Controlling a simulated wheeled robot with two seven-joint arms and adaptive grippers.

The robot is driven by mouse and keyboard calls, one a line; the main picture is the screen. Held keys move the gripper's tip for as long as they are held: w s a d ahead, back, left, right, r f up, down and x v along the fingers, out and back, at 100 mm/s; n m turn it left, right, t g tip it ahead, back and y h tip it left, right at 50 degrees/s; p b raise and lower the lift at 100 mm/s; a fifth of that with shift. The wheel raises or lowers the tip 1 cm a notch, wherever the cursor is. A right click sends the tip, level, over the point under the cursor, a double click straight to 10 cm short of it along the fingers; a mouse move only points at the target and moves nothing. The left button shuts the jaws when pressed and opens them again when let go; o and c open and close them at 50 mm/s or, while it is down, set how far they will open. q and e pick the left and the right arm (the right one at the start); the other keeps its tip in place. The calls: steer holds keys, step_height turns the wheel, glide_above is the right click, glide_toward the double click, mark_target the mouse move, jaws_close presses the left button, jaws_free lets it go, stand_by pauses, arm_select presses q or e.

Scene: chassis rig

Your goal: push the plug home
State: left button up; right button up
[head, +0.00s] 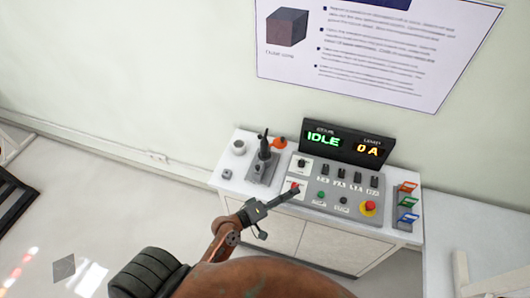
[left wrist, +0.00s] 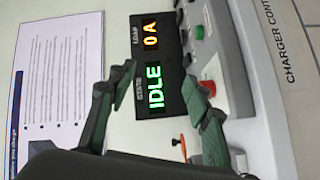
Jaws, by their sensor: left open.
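A black upright piece with a handle (head: 264,148) stands on a grey block (head: 262,170) at the left of the console top; it may be the plug, but I cannot tell how deep it sits. My left gripper (head: 290,193) is open, over the console's front left, with its tips near a red button (head: 295,186). In the left wrist view its two fingers (left wrist: 158,92) are spread with nothing between them. The red button (left wrist: 208,87) shows beside the right finger there. A small orange and black part (left wrist: 180,143) shows between the fingers, lower down. My right gripper is out of view.
A display (head: 345,143) reading IDLE and 0 A stands at the console's back. The sloped panel carries several switches, a green button (head: 321,195) and a red-and-yellow stop button (head: 368,208). A rack with coloured clips (head: 407,203) is at the right; a white ring (head: 239,146) is at the left.

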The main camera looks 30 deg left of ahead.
mark_target(264, 148)
arm_select(q)
steer(key=w+a+r+n+t+y, duration=0.65)
steer(key=r+n+y, duration=0.2)
steer(key=n, duration=0.75)
steer(key=a+f+n+g+y, duration=0.2)
steer(key=a+n, duration=0.1)
steer(key=n, duration=0.2)
steer(key=w+a+f+n+g+y, duration=0.1)
steer(key=a+f+n+g+y, duration=0.1)
steer(key=n, duration=0.4)
steer(key=a+f+n+g+y, duration=0.2)
steer(key=a+f+n+y, duration=0.1)
steer(key=n, duration=0.3)
steer(key=shift+w+a+y, duration=0.25)
steer(key=shift+a+y, duration=0.1)
steer(key=shift+a, duration=0.1)
steer(key=x, duration=0.7)
steer(key=shift+w+a+f, duration=0.1)
steer(key=shift+a, duration=0.1)
steer(key=shift+c, duration=0.5)
jaws_close()
